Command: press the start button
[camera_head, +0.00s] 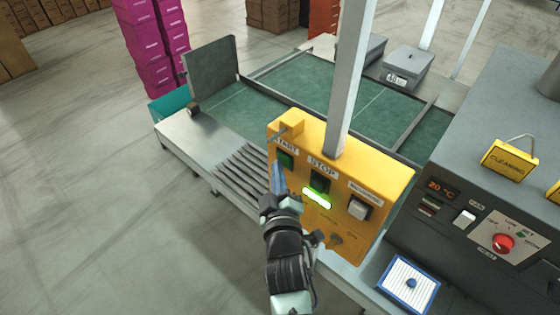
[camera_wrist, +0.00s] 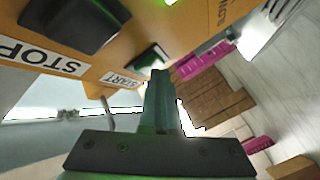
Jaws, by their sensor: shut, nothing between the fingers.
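The yellow control box (camera_head: 385,185) stands at the end of the conveyor. The start button (camera_head: 287,160), dark green, sits under the START label at the box's upper left. It also shows in the wrist view (camera_wrist: 147,57), tilted, with the START label (camera_wrist: 122,79) beside it. My gripper (camera_head: 277,166) is shut and empty, its fingertips pointing at the box just by the start button. In the wrist view the fingertips (camera_wrist: 160,74) are right by the button's edge. I cannot tell whether they touch it.
The stop button (camera_head: 319,183) is just right of the start button, with a glowing green bar (camera_head: 316,199) below it. A grey-white switch (camera_head: 358,208) is further right. A metal post (camera_head: 350,80) rises behind the box. A grey machine (camera_head: 480,200) stands right; open floor lies left.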

